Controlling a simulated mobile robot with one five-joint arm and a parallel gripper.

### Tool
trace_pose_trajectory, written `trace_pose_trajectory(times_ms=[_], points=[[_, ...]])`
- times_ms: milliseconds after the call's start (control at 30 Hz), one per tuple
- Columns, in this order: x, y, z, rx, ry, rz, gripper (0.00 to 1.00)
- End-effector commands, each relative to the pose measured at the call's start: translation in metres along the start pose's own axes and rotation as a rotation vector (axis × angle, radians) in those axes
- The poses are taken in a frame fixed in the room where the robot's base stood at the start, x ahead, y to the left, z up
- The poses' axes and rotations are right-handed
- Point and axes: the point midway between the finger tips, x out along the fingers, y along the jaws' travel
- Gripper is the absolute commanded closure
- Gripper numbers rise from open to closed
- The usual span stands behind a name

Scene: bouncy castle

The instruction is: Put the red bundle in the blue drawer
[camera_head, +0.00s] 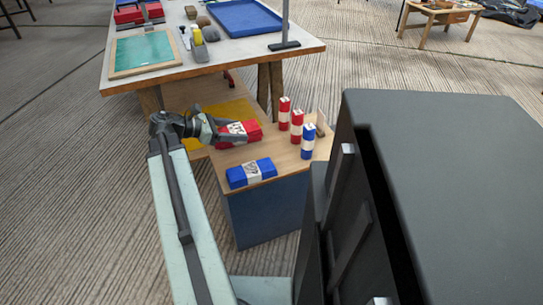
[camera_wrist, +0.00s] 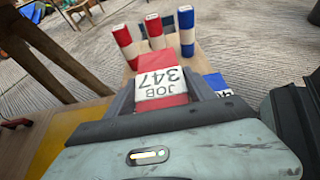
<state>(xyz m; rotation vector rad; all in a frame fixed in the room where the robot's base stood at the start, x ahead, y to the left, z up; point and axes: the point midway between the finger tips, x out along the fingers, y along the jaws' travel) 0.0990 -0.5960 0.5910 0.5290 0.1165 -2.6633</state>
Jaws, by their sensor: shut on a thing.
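A red bundle (camera_head: 254,130) with a white paper band lies between the jaws of my gripper (camera_head: 230,131), over the left part of a wood-topped low cabinet. In the wrist view, the held red bundle (camera_wrist: 160,84) shows the upside-down label "JOB 347", with a finger on each side. My gripper is shut on it. I cannot tell whether it touches the wooden top. The cabinet has a dark blue side (camera_head: 265,212). I see no open blue drawer, and cannot tell whether this face is a drawer front.
A blue bundle (camera_head: 251,173) lies at the near edge of the wooden top. Two red bundles (camera_head: 297,126) and a blue one (camera_head: 308,142) stand at its right. A workbench (camera_head: 255,55) with a blue tray (camera_head: 243,17) stands behind. A large black cabinet (camera_head: 440,180) fills the right.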

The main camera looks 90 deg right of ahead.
Motion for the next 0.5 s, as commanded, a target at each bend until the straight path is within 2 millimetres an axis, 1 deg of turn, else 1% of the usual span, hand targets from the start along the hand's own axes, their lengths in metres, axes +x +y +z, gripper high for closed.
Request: trace_pose_trajectory(times_ms=[67, 300, 367, 500], points=[[0.003, 0.0, -0.008, 0.0, 0.0, 0.0, 0.84], [0.022, 0.0, -0.055, 0.0, 0.0, 0.001, 0.84], [0.024, 0.0, -0.06, 0.0, 0.0, 0.001, 0.84], [0.023, 0.0, -0.058, 0.0, 0.0, 0.001, 0.84]])
